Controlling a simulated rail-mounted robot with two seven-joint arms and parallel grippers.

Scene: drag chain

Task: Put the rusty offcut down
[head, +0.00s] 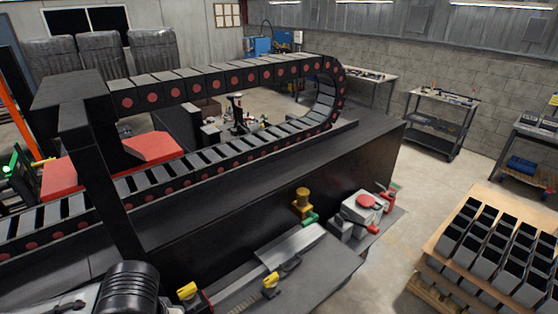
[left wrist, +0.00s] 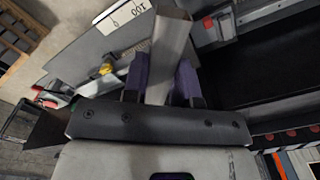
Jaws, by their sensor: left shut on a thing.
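In the left wrist view, my left gripper (left wrist: 161,74) has its two dark purple fingers closed on the sides of a long, flat-faced grey-brown bar, the offcut (left wrist: 170,42). The bar sticks out past the fingertips toward the top of the picture. Rust is hard to make out on it at this size. Its near end is hidden behind the gripper body. I cannot tell whether its far end touches anything. I cannot make out either gripper in the head view. My right gripper shows in neither view.
A black drag chain (head: 232,77) loops above a long dark machine bed (head: 270,180). In front are a grey plate (head: 290,248), a yellow-handled clamp (head: 270,284) and a red-topped device (head: 362,207). A wooden pallet (head: 432,262) with several dark blocks stands right. Open floor lies between.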

